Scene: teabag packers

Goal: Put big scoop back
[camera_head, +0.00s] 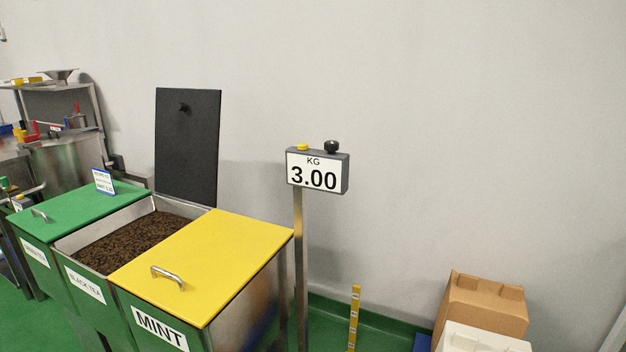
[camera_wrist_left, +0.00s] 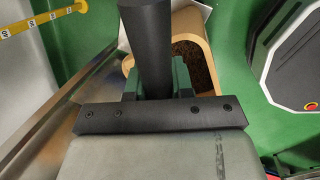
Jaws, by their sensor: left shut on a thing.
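My left gripper (camera_wrist_left: 154,82) is shut on a thick black handle (camera_wrist_left: 148,38), seen in the left wrist view. Behind the handle is a tan, curved-walled scoop (camera_wrist_left: 201,48) with dark brown grains inside, partly hidden by the handle and gripper. It looks like the big scoop, but the join between handle and scoop is hidden. Neither the scoop nor either gripper shows in the head view. My right gripper is in neither view.
The black tea bin (camera_head: 130,235) stands open, its black lid (camera_head: 187,145) raised. Closed green (camera_head: 75,212) and yellow (camera_head: 205,262) lids flank it. A scale display (camera_head: 317,172) on a post reads 3.00 KG. Boxes (camera_head: 483,305) stand right; a yellow marked post (camera_head: 354,318) stands between.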

